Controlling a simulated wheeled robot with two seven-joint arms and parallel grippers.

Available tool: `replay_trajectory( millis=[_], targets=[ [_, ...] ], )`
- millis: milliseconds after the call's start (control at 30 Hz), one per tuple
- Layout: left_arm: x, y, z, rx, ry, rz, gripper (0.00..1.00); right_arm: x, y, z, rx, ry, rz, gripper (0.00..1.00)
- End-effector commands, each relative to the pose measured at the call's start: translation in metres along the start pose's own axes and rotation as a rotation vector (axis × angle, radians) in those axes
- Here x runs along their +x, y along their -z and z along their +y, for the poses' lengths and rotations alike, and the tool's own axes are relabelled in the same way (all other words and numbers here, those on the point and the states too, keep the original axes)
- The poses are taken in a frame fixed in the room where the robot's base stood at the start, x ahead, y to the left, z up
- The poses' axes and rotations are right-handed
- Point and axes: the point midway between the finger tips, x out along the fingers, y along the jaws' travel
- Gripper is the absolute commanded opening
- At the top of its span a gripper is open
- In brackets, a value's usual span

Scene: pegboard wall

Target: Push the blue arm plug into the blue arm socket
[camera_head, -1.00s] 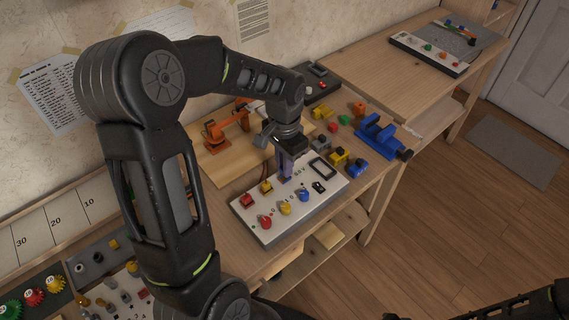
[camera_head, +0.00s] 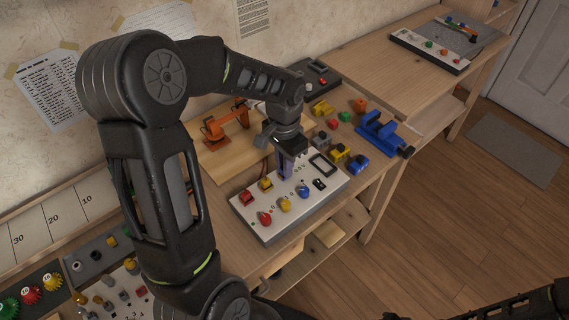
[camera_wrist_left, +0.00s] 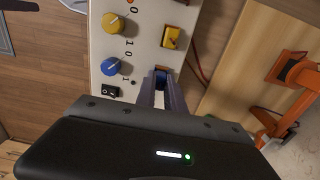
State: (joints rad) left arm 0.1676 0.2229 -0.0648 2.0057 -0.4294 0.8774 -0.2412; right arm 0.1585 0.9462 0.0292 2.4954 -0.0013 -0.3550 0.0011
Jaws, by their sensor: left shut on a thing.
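The white panel (camera_head: 262,226) lies on the bench with a row of red, yellow and blue knobs along its front. My left gripper (camera_head: 285,174) points down over its back edge, right of the yellow plug (camera_head: 266,185). The blue socket is hidden by the fingers and plug; I cannot tell how deep the plug sits.
The red plug (camera_head: 247,198) stands at the panel's left. The orange robot arm model (camera_head: 226,124) stands on a wooden board behind the gripper. A blue vise (camera_head: 379,134) and several small coloured parts lie to the right. A cable (camera_wrist_left: 197,68) runs beside the panel.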

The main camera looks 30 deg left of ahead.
Motion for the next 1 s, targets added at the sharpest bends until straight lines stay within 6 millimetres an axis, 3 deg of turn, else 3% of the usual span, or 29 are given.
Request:
replay_trajectory(
  millis=[67,100,400,733,1000],
  targets=[
    [0.003,0.0,0.0,0.0,0.0,0.0,0.0,0.002,0.0,0.001,0.0,0.0,0.0,0.39],
    [0.003,0.0,0.0,0.0,0.0,0.0,0.14,0.002,0.0,0.001,0.0,0.0,0.0,0.39],
    [0.002,0.0,0.0,0.0,0.0,0.0,0.39,0.002,0.0,0.001,0.0,0.0,0.0,0.39],
    [0.0,0.0,0.0,0.0,0.0,0.0,0.39,0.0,0.0,0.0,0.0,0.0,0.0,0.39],
    [-0.017,0.0,0.0,0.0,0.0,0.0,0.39,-0.012,0.0,-0.005,0.0,0.0,0.0,0.39]
  ],
)
